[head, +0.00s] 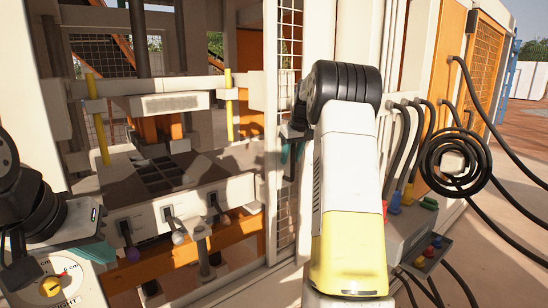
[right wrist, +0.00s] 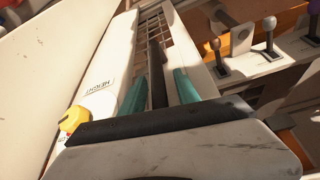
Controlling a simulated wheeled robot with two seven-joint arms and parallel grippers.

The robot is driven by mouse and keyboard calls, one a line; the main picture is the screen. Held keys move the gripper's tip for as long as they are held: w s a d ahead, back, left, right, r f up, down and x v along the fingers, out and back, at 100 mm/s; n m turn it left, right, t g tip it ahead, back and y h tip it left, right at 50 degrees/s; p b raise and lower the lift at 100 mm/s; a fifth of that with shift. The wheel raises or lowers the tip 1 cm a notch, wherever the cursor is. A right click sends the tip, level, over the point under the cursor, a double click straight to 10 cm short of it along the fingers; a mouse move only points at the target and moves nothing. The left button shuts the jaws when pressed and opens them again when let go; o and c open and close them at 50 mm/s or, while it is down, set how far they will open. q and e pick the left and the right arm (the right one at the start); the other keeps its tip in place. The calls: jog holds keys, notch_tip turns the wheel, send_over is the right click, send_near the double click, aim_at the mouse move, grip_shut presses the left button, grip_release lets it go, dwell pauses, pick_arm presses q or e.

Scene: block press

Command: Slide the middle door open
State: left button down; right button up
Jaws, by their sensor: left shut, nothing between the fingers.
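The middle door (head: 271,130) is a white-framed panel with wire mesh, standing upright in the centre of the head view. In the right wrist view, its dark bar handle (right wrist: 156,72) runs between the teal fingers of my right gripper (right wrist: 160,92). Those fingers are spread, one on each side of the bar, with narrow gaps showing. In the head view my right gripper (head: 291,157) is at the door, partly hidden by my forearm. My left gripper (head: 94,250) is shut and empty at the lower left, near the height dial box, away from the door.
Left of the door frame, a wide opening shows the press interior with a dark grid (head: 160,172) and yellow posts (head: 97,120). A lever panel (head: 170,212) crosses the front. The height dial (head: 50,286) is lower left. Cables and a black hose coil (head: 453,160) hang at right.

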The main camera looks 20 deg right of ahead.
aim_at(294, 145)
jog(key=v, duration=0.7)
jog(key=shift+s+r, duration=0.15)
jog(key=shift+r, duration=0.2)
